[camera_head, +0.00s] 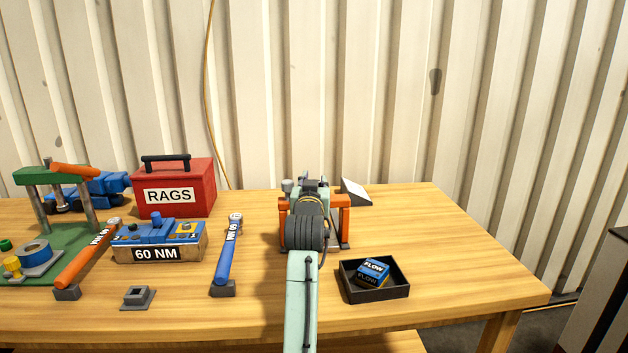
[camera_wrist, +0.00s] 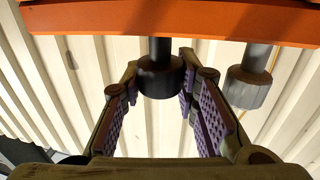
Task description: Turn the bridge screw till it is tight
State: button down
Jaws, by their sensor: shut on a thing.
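The orange bridge (camera_head: 343,201) stands at the back of the wooden bench, mostly hidden behind my arm. In the wrist view its orange beam (camera_wrist: 200,18) crosses the top. A dark round screw head (camera_wrist: 160,80) on a dark shank sticks out from the beam. My gripper (camera_wrist: 158,88) has its ridged purple pads on both sides of this head and is shut on it. A grey screw head (camera_wrist: 249,88) sits beside it on the same beam, outside my fingers. How far the held screw is turned cannot be told.
A black tray (camera_head: 375,296) with a FLOW box (camera_head: 373,270) is right of my arm. A blue-handled wrench (camera_head: 228,258), a 60 NM block (camera_head: 158,252), an orange-handled wrench (camera_head: 86,260) and a red RAGS box (camera_head: 174,190) are left. The bench's right end is clear.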

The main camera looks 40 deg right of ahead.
jog(key=m+g+h, duration=0.1)
jog(key=m+g+h+b, duration=0.1)
jog(key=m+g+h, duration=0.1)
jog(key=shift+w+a+f+g, duration=0.1)
jog(key=shift+a+g, duration=0.05)
jog(key=shift+g, duration=0.15)
jog(key=shift+m+g+h+b, duration=0.45)
jog(key=shift+m+g+h, duration=0.3)
jog(key=shift+g, duration=0.35)
jog(key=shift+m, duration=0.25)
jog(key=c, duration=1.5)
grip_release()
jog(key=shift+r, duration=0.2)
